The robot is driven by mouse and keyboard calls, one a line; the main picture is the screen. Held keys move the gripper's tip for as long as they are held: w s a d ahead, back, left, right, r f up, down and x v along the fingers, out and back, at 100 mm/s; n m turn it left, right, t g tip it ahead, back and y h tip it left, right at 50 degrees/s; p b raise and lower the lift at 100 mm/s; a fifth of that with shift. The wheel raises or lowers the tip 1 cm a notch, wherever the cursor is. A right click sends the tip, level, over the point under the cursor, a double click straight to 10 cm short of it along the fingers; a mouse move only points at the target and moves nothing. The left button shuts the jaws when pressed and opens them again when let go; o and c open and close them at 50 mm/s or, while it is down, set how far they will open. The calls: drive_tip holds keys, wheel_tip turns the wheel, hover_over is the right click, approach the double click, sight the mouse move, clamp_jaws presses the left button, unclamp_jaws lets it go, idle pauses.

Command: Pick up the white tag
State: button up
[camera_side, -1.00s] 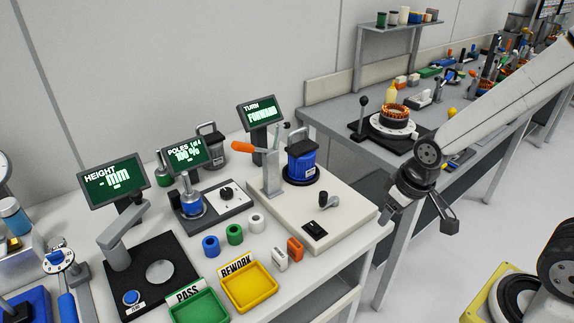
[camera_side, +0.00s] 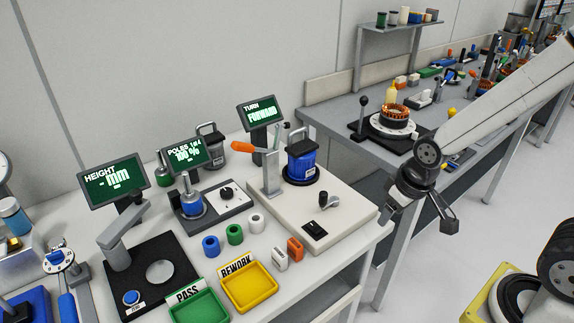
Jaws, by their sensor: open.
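The white tag (camera_side: 280,260) is a small white block with dark marks on its top. It stands on the light bench top, in front of the beige fixture and just left of a similar orange tag (camera_side: 295,249). My gripper (camera_side: 418,218) is open and empty, with its fingers apart. It hangs beyond the bench's right edge, well to the right of the white tag and apart from it.
Blue, green and white rings (camera_side: 256,223) stand left of the tags. A yellow REWORK tray (camera_side: 248,306) and a green PASS tray (camera_side: 198,310) lie in front. The fixture (camera_side: 345,222) carries a lever and blue housing (camera_side: 302,166). Floor is clear below my gripper.

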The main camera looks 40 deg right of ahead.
idle(0.3)
drive_tip(key=shift+c, duration=1)
drive_tip(key=t, duration=0.9)
approach(286, 258)
drive_tip(key=shift+m, duration=0.3)
drive_tip(key=x, duration=0.3)
drive_tip(key=d+x, duration=0.1)
drive_tip(key=x, duration=0.1)
drive_tip(key=shift+w+r, duration=0.15)
drive_tip(key=shift+w, duration=0.05)
drive_tip(key=shift+s+a+f+t, duration=0.35)
drive_tip(key=shift+s+a+t, duration=0.15)
drive_tip(key=shift+t, duration=0.4)
drive_tip(key=shift+s+a+t, duration=0.3)
drive_tip(key=shift+s+t, duration=0.1)
drive_tip(key=shift+t, duration=0.2)
